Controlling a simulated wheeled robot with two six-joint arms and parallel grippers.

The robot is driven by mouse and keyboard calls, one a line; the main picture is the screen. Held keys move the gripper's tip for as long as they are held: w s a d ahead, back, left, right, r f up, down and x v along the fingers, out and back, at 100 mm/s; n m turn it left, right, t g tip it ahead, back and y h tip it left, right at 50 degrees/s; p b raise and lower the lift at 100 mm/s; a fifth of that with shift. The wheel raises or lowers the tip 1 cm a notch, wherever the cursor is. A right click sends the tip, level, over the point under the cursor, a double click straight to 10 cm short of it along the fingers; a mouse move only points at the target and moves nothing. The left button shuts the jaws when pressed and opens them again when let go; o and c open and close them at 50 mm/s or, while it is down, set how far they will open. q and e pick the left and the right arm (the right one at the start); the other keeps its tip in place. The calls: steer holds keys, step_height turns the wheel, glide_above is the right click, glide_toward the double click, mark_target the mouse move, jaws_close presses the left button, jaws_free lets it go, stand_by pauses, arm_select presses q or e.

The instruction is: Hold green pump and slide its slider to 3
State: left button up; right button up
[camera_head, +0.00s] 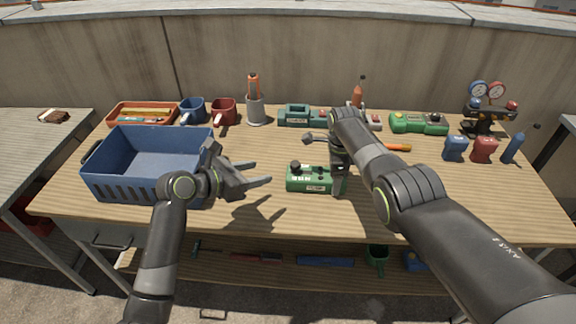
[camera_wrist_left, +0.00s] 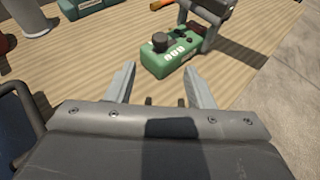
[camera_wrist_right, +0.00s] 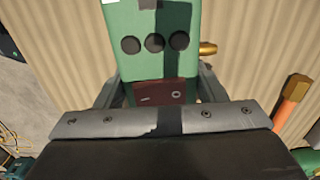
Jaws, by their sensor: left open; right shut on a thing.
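The green pump (camera_head: 308,179) lies on the wooden table in front of me, with a black knob on its left part. My right gripper (camera_head: 338,190) is shut on its right end, reaching down from above. In the right wrist view the pump (camera_wrist_right: 153,70) fills the space between the fingers. It shows three dark round buttons, a dark red plate and a brass fitting at the side. My left gripper (camera_head: 262,173) is open and empty, just left of the pump. In the left wrist view the knob (camera_wrist_left: 160,42) stands beyond my open fingers. The slider's position cannot be made out.
A blue crate (camera_head: 100,180) stands left of my left gripper. Behind are red and blue mugs, a grey holder (camera_head: 256,110), a teal device (camera_head: 296,116) and another green device (camera_head: 418,123). A hammer lies behind my right arm. Bottles and gauges (camera_head: 487,92) stand right.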

mark_target(293, 165)
arm_select(q)
steer(key=x, duration=1.2)
steer(key=shift+r, duration=0.1)
jaws_close()
